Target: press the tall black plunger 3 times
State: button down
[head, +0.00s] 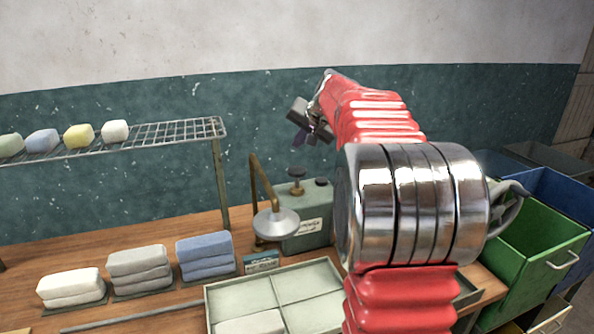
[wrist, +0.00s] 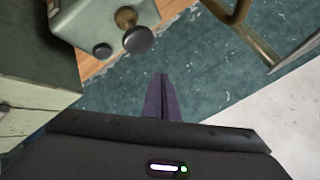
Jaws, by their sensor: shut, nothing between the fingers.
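The tall black plunger (head: 296,173) stands on top of a grey-green box (head: 308,238) on the bench. It has a dark round cap on a brass-coloured stem. In the wrist view the tall plunger (wrist: 138,39) is at the top, above and left of the fingertips. A shorter dark knob (head: 321,182) is on the same box to its right; it also shows in the wrist view (wrist: 102,50). My gripper (head: 299,139) is above the box, apart from the plunger. In the wrist view my gripper's dark fingers (wrist: 163,78) are together and empty.
A brass-armed lamp (head: 277,223) with a round metal shade stands just left of the box. A divided tray (head: 238,288) lies in front. A wire shelf (head: 178,132) with soaps is at left, above folded stacks. Green (head: 542,238) and blue bins stand at right.

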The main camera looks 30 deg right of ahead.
aim_at(299, 171)
dwell(0.3)
notch_tip(299, 171, up, 4)
jog(key=shift+f, duration=0.15)
jog(key=shift+f, duration=0.15)
dwell(0.4)
jog(key=shift+f, duration=4.25)
